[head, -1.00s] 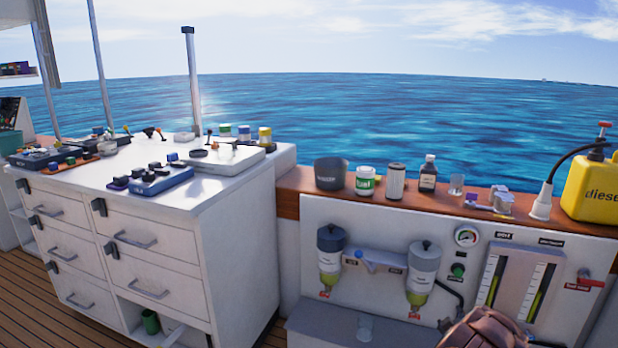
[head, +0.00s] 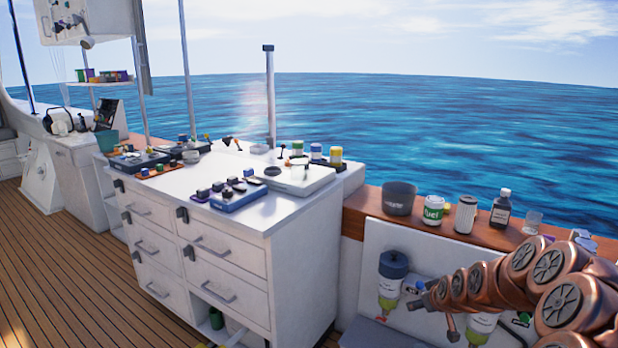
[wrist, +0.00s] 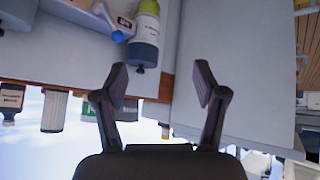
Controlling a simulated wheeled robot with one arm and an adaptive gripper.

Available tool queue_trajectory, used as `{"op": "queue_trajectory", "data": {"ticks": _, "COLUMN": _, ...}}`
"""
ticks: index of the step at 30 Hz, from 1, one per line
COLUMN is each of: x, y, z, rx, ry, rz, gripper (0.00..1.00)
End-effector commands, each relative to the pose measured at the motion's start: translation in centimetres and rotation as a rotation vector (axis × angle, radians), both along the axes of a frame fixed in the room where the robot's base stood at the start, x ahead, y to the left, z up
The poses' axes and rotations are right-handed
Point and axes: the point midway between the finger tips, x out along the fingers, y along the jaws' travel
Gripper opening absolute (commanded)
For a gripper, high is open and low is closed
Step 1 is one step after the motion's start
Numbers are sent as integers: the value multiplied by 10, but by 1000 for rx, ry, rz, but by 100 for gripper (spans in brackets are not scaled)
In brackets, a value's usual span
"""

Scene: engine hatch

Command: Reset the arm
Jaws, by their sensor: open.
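My arm (head: 510,285) shows at the lower right of the head view as copper-coloured links, reaching in front of the white engine panel. My gripper (wrist: 160,80) is in the wrist view, with its two dark fingers spread apart and nothing between them. The wrist picture is upside down, with sky at the bottom. Beyond the fingers is the white panel (wrist: 75,75). A filter bowl with a dark cap (wrist: 143,45) is near the fingers in the picture, apart from them. In the head view the fingers cannot be made out.
A white drawer cabinet (head: 310,270) with small parts on top stands left of the panel. The deck (head: 60,270) at left is clear.

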Motion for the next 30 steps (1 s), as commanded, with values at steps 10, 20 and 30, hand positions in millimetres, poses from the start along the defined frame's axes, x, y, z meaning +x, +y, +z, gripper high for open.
{"op": "queue_trajectory", "data": {"ticks": 10, "x": -89, "y": 82, "z": 92, "rx": 64, "ry": 204, "rz": 55, "gripper": 71}}
{"op": "queue_trajectory", "data": {"ticks": 20, "x": -200, "y": 125, "z": 156, "rx": 69, "ry": 418, "rz": 40, "gripper": 71}}
{"op": "queue_trajectory", "data": {"ticks": 30, "x": -328, "y": 141, "z": 211, "rx": 47, "ry": 631, "rz": -48, "gripper": 71}}
